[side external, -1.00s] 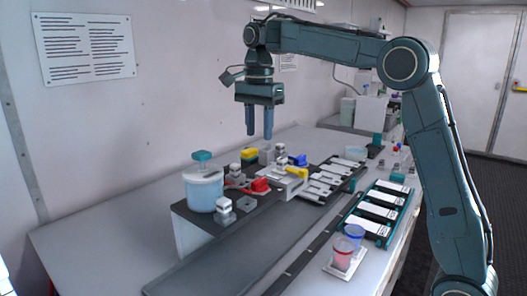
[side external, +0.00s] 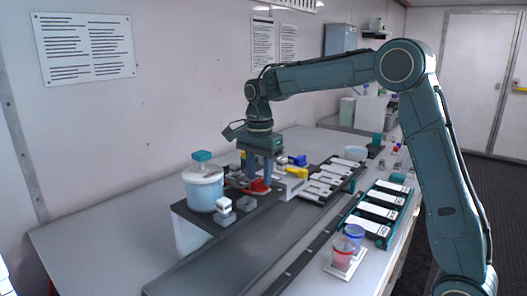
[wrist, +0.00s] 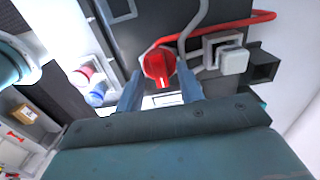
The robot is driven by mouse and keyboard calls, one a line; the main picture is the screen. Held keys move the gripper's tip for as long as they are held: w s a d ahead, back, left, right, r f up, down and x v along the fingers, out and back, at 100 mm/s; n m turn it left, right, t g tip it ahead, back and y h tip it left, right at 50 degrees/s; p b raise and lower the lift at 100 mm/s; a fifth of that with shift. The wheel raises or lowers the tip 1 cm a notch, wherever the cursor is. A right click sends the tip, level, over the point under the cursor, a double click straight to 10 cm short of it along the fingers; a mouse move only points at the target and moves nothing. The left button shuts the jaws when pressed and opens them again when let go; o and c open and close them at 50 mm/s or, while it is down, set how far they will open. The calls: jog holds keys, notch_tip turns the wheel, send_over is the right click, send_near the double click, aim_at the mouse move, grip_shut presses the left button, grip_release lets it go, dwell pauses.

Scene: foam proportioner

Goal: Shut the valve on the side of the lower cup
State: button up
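A red valve knob (side external: 259,187) with a white mark sits on the dark raised platform (side external: 225,232). It also shows in the wrist view (wrist: 159,64), with a grey tube and a red tube running by it. My gripper (side external: 261,183) is low over this knob, pointing down. In the wrist view my gripper (wrist: 160,95) is open, its two fingers apart with the knob between and just beyond their tips. I cannot tell if they touch it. A yellow valve (side external: 296,173) and a blue valve (side external: 298,160) stand to the right. I cannot tell which cup each valve belongs to.
A pale blue container (side external: 203,190) with a teal top stands left of my gripper. Grey-white blocks (side external: 224,206) sit close by. A red cup (side external: 342,253) and a blue cup (side external: 354,234) stand on a small tray near the front. The front left table is clear.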

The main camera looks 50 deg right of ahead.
jog(key=shift+f, duration=0.4)
grip_shut()
